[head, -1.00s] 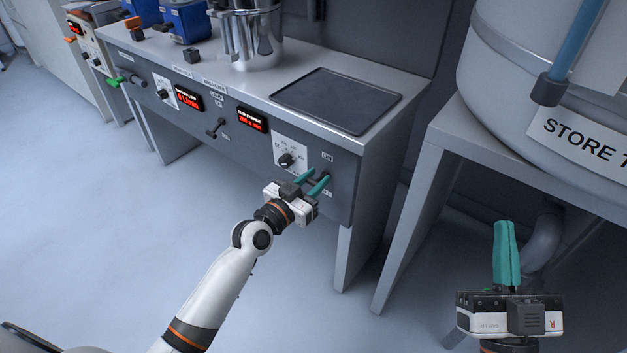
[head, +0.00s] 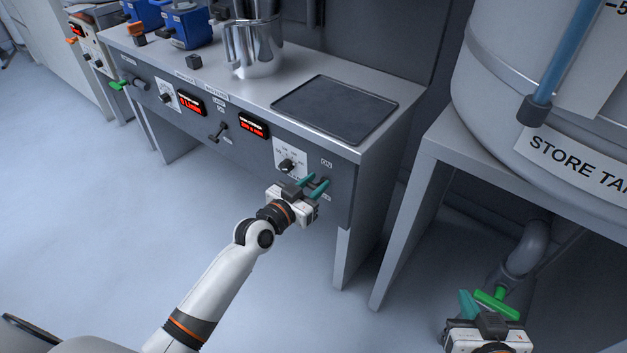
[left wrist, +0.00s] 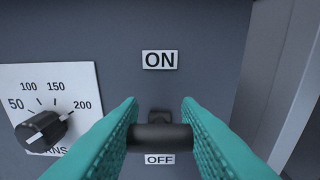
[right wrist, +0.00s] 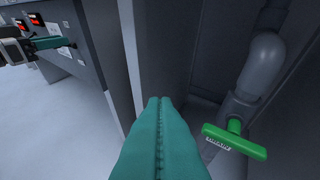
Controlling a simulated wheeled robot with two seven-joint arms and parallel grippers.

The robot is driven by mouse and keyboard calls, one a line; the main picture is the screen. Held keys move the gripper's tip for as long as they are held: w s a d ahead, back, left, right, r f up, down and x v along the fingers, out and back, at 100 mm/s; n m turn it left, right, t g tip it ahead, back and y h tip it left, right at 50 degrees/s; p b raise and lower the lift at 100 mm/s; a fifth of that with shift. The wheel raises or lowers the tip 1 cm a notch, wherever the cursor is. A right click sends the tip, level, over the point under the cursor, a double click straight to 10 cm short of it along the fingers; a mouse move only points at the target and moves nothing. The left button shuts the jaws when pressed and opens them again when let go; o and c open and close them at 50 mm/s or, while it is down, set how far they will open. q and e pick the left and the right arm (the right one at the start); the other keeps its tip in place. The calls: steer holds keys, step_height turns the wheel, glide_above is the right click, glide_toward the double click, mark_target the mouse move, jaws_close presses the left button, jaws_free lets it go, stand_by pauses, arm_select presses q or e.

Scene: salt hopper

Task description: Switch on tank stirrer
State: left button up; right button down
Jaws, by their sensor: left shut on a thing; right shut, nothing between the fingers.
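The stirrer switch (left wrist: 160,137) is a dark lever on the bench's front panel, between an ON label (left wrist: 160,60) above and an OFF label (left wrist: 160,159) below. In the left wrist view its bar sits low, close to the OFF label. My left gripper (head: 313,185) has its teal fingers on either side of the bar, shut on it. The fingers partly cover the switch in the head view. My right gripper (head: 468,304) is shut and empty, low at the right; its fingers lie together in the right wrist view (right wrist: 160,135).
A dial knob (head: 286,166) is left of the switch, with a red-lit display (head: 253,124) beyond it. A green valve handle (right wrist: 234,141) on a grey pipe is near my right gripper. The tank stand (head: 437,150) is right of the bench. The floor at left is clear.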

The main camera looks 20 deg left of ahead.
arm_select(q)
steer(key=shift+r+g+p, duration=0.15)
steer(key=shift+g+p, duration=0.15)
steer(key=shift+p, duration=0.95)
arm_select(e)
steer(key=s+d+f+g+h, duration=0.2)
steer(key=s+f+g, duration=0.4)
steer(key=s, duration=0.3)
steer(key=shift+s+d+f+g, duration=0.3)
steer(key=shift+s+d+g, duration=0.1)
steer(key=shift+d+g, duration=0.45)
arm_select(q)
steer(key=o, duration=1)
steer(key=shift+s+a, duration=0.15)
steer(key=shift+s, duration=0.1)
steer(key=p+v, duration=0.2)
steer(key=v, duration=0.9)
steer(key=shift+s+r, duration=0.1)
steer(key=shift+s, duration=0.1)
arm_select(e)
steer(key=s, duration=0.1)
steer(key=s+r+g, duration=0.1)
steer(key=shift+s+d+r+g+h, duration=0.15)
steer(key=shift+s+d+g+h, duration=0.15)
steer(key=shift+s+d, duration=0.1)
